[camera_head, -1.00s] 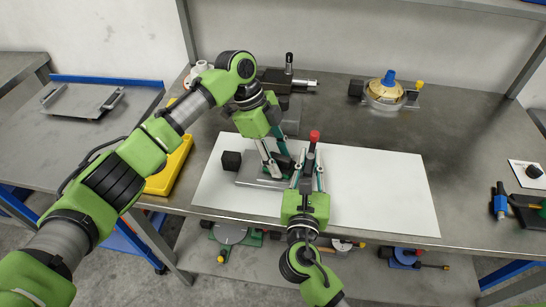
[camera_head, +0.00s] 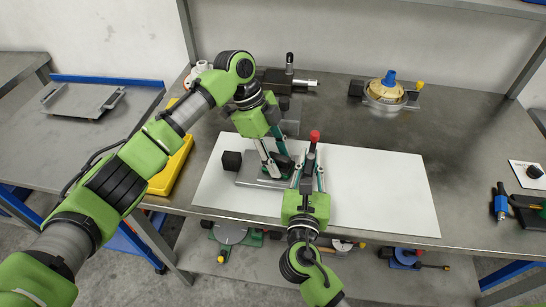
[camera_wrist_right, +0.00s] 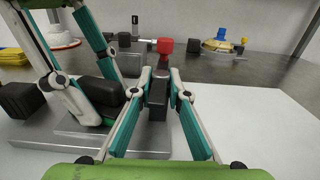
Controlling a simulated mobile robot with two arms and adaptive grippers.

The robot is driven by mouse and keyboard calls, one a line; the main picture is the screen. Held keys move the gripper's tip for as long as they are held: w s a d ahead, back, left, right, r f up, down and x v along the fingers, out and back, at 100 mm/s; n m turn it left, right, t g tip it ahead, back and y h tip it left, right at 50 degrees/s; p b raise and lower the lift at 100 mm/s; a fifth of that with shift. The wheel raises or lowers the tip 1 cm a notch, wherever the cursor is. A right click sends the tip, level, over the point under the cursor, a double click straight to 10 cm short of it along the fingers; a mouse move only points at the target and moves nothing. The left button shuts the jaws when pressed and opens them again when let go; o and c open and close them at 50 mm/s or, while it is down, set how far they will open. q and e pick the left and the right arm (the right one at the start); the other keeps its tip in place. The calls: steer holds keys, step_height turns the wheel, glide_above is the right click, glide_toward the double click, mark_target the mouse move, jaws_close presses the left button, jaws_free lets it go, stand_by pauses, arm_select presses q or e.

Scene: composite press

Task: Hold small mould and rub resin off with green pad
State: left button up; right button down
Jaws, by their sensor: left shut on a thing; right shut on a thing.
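The small mould, a flat stepped grey metal plate (camera_head: 252,171), lies on the white sheet, left of its middle. A dark upright post with a red knob (camera_head: 314,136) stands at its right side. My right gripper (camera_wrist_right: 160,92) is shut on this post below the knob. My left gripper (camera_head: 274,174) is shut on a dark rounded block (camera_wrist_right: 108,92) low over the plate. I cannot tell whether resin is on the mould.
A black cube (camera_head: 231,161) sits at the plate's left. A yellow tray (camera_head: 172,166) lies further left. A vice-like device (camera_head: 285,80) and a round pot with a blue knob (camera_head: 386,92) stand behind. The white sheet's right half (camera_head: 385,190) is clear.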

arm_select(q)
steer(key=shift+s+d+f, duration=0.1)
steer(key=shift+s+d, duration=0.05)
steer(key=shift+d, duration=0.25)
steer(key=shift+r, duration=3.6)
arm_select(e)
steer(key=c, duration=1.9)
jaws_free()
